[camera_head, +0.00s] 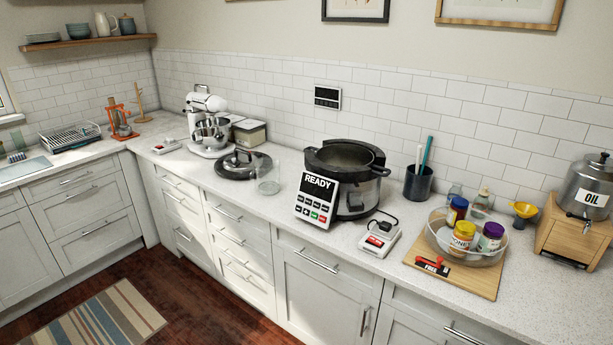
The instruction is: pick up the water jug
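A clear see-through vessel (268,183), which looks like the water jug, stands upright on the counter. It is between a black lid (232,168) and the open black and steel cooker (345,182). Its outline is faint, and I cannot tell whether it holds water. A pale jug (103,24) also stands on the wall shelf at the upper left. Neither of my grippers shows in the head view.
The cooker's slanted panel (316,198) reads READY, close right of the clear vessel. A stand mixer (207,120) is behind to the left. A clear bin of jars (440,238), an oil dispenser (588,188) and a utensil cup (418,184) are at right. The counter's front edge is free near the vessel.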

